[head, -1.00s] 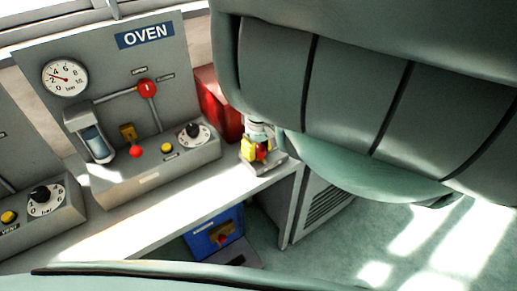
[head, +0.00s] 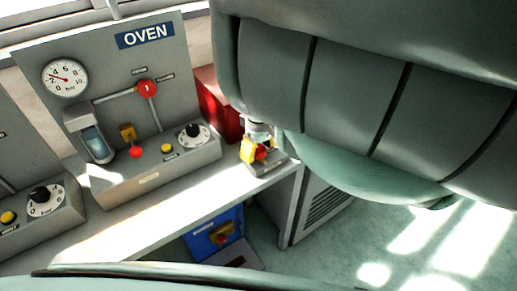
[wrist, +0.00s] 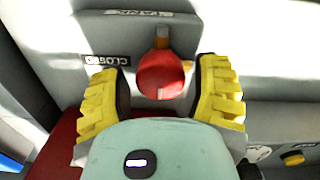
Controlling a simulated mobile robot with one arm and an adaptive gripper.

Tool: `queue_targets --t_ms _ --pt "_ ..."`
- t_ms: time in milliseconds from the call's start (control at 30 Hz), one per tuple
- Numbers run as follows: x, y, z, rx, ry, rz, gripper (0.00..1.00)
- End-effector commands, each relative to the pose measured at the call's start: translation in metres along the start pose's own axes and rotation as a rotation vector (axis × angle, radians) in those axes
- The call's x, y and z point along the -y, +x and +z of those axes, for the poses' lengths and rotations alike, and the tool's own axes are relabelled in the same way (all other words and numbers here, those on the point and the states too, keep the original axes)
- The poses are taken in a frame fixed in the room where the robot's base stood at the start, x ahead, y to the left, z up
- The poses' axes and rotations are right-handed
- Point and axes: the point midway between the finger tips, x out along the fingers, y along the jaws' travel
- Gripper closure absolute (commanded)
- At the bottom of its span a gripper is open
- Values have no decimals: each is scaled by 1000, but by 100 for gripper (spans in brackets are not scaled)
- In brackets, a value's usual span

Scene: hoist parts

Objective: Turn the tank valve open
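The tank valve has a round red knob (wrist: 160,75) on a grey panel, seen in the wrist view beside a black CLOSED label (wrist: 108,60) and a partly cut-off name label. My gripper (wrist: 162,92) has yellow ribbed fingers, one on each side of the knob. Clear gaps show between both fingers and the knob, so it is open and not touching. In the head view my gripper (head: 254,151) is small at the bench's right end, with the red knob (head: 261,153) by its yellow finger. My arm hides much of it.
The OVEN panel (head: 110,60) with its gauge, red and yellow buttons and black dial stands to the left. A red box (head: 215,105) is behind the gripper. A blue box (head: 215,236) with a knob sits below the bench (head: 130,225). Floor at right is clear.

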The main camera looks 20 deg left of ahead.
Motion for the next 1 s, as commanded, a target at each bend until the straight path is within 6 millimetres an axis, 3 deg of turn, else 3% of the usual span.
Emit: queue_targets --t_ms 133,467,1000 --pt "0 0 0 1 1 -1 23" --pt "0 -4 0 0 1 -1 23" --pt "-2 -62 -1 -2 0 6 23"
